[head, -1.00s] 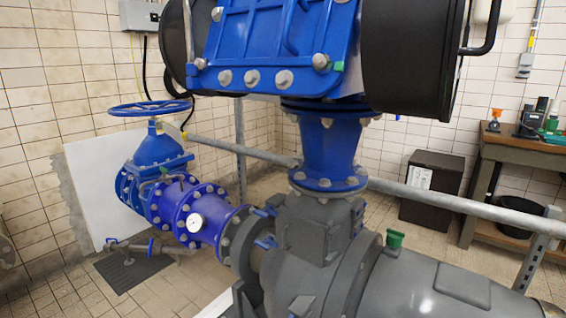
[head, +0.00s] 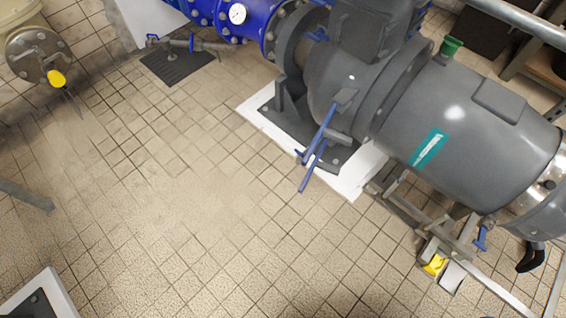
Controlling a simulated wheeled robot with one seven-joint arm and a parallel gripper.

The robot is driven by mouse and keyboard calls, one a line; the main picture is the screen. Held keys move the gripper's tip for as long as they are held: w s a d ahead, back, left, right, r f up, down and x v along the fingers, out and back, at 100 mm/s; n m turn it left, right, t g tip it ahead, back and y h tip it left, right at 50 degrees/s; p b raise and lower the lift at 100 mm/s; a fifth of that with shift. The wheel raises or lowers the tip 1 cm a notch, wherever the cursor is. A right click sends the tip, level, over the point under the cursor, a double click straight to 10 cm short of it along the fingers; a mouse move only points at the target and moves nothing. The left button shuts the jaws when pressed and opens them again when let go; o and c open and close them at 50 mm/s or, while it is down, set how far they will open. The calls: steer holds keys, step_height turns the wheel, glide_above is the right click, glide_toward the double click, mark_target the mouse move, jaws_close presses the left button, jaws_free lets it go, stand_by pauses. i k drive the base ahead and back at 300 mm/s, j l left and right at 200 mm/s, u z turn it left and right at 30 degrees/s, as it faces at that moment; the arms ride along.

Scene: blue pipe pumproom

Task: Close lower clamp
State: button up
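Two long blue lever handles stick out from the near side of the grey pump (head: 440,95), low over its base. The upper blue lever (head: 325,125) runs from a grey bracket down and left. The lower blue lever (head: 313,166) lies just below it, and the two nearly cross near their ends. A smaller blue handle (head: 481,238) sits on the pipework under the pump's right part. I cannot tell for sure which of these is the lower clamp, nor whether it is open. My gripper does not show in the head view.
Tiled floor (head: 180,210) is clear in front of the pump. Metal pipework with a yellow part (head: 435,264) stands low at the right.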

mark_target(323, 166)
steer(key=i+j+u, duration=0.1)
steer(key=u, duration=0.35)
steer(key=i+j+u, duration=0.1)
steer(key=u, duration=0.35)
steer(key=i+u, duration=0.2)
steer(key=u, duration=0.25)
steer(key=i, duration=1.8)
steer(key=i+j, duration=0.1)
steer(key=i, duration=1.7)
steer(key=i+z, duration=0.1)
steer(key=z, duration=0.3)
steer(key=i+z, duration=0.1)
steer(key=z, duration=0.3)
steer(key=i+j+z, duration=0.1)
steer(key=z, duration=0.3)
steer(key=j+z, duration=0.1)
steer(key=z, duration=3.1)
steer(key=j, duration=0.1)
